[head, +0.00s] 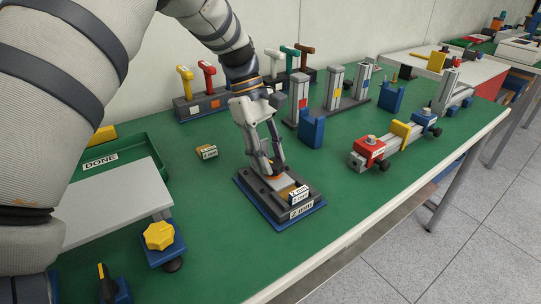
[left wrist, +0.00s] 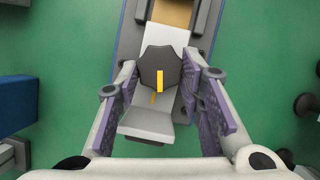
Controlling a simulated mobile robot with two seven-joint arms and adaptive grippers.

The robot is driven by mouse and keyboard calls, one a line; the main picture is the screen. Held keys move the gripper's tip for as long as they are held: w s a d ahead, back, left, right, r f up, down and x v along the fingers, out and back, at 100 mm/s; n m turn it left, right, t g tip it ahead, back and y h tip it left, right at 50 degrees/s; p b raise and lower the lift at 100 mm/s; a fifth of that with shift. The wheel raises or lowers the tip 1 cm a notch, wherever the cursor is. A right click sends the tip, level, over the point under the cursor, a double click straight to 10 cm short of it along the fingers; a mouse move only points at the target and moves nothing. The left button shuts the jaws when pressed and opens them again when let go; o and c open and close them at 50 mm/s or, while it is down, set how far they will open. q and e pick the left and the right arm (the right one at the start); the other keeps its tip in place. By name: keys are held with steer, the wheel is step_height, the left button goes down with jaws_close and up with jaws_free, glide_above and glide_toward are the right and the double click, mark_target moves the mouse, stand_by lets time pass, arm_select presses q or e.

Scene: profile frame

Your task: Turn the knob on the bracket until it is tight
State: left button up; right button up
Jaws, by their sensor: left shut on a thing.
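The knob (left wrist: 152,62) is dark, many-sided, with a yellow pointer mark, in the left wrist view. It sits on a light grey bracket (left wrist: 150,122), which stands on a dark and blue base. In the head view the base (head: 251,196) is a dark grey fixture on a blue plate, labelled "2 mm". My left gripper (head: 272,170) reaches down onto this fixture and hides the knob there. In the left wrist view its purple-padded fingers (left wrist: 160,76) are shut on the knob, one on each side. My right gripper is not in view.
A labelled tan block (head: 206,152) lies on the green table left of the fixture. Behind stand a rack of coloured handles (head: 200,104) and grey posts (head: 304,98). A yellow knob (head: 159,236) and a "DONE" tray (head: 155,151) are at left. Green table is clear before the fixture.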

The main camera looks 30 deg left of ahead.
arm_select(q)
steer(key=shift+w+m+g, duration=0.1)
steer(key=shift+m+g, duration=0.2)
steer(key=shift+m, duration=0.6)
steer(key=shift+r, duration=0.1)
steer(key=o, duration=0.9)
steer(key=v, duration=1.2)
steer(key=shift+w+d, duration=0.1)
steer(key=shift+d, duration=0.1)
